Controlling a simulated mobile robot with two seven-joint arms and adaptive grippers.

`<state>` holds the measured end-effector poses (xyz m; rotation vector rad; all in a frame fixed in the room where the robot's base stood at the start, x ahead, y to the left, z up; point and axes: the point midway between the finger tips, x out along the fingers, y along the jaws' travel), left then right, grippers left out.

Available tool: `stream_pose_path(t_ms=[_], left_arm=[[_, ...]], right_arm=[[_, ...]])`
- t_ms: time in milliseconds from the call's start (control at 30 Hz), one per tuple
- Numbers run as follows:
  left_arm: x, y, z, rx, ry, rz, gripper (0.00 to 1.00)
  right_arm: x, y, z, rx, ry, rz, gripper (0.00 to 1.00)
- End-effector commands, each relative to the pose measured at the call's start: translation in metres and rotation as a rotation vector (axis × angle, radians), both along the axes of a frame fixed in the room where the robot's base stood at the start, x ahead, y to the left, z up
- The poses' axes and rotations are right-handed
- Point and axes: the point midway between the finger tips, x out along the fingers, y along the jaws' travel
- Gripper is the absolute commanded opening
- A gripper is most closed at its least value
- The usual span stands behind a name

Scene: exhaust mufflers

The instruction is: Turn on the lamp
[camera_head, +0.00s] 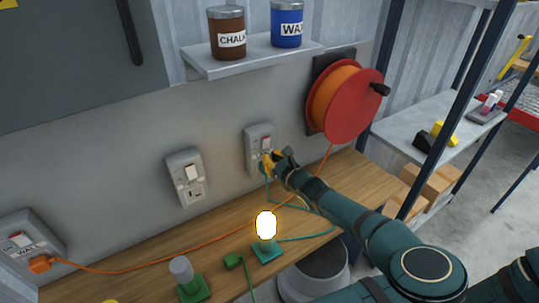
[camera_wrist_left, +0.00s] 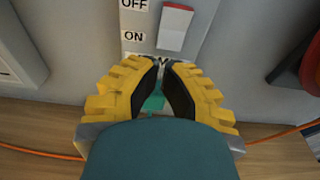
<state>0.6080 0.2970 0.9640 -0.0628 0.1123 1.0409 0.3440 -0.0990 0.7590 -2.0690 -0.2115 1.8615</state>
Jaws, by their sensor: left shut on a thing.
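A lamp with a bright glowing bulb (camera_head: 266,225) stands upright on a teal base (camera_head: 267,253) on the wooden bench. Its teal cord (camera_head: 308,238) runs right and then up towards the right-hand wall socket (camera_head: 253,138). My left gripper (camera_head: 268,163) is at the lower part of that socket, shut on the teal plug (camera_wrist_left: 154,101). The fingers hide most of the plug and the socket holes. The socket's white rocker switch (camera_wrist_left: 174,27) shows above the fingers, beside OFF and ON labels. My right gripper is not in view.
A second lamp (camera_head: 182,269), unlit, stands on a green base, with a loose green plug (camera_head: 233,261) nearby. An orange plug (camera_head: 40,265) sits at the left socket. The middle socket (camera_head: 187,178) is empty. A red cable reel (camera_head: 352,105) hangs to the right.

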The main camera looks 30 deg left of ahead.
Motion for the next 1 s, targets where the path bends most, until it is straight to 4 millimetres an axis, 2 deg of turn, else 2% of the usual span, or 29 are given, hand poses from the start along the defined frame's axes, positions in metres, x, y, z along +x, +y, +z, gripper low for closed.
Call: stream_pose_path(t_ms=[67,300,500,700,1000], left_arm=[[0.001,-0.005,0.001,-0.003,-0.001,0.000,0.00],[-0.026,-0.052,-0.007,-0.002,0.000,-0.002,0.00],[-0.042,-0.078,-0.011,-0.002,0.000,-0.001,0.00],[-0.049,-0.089,-0.014,-0.001,0.000,0.000,0.00],[-0.049,-0.090,-0.014,0.000,0.000,0.001,0.00]], right_arm=[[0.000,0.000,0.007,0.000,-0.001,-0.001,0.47],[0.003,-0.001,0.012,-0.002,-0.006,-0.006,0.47],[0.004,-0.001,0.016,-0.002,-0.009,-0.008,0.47],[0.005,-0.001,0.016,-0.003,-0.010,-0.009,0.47],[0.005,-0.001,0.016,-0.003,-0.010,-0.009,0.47]])
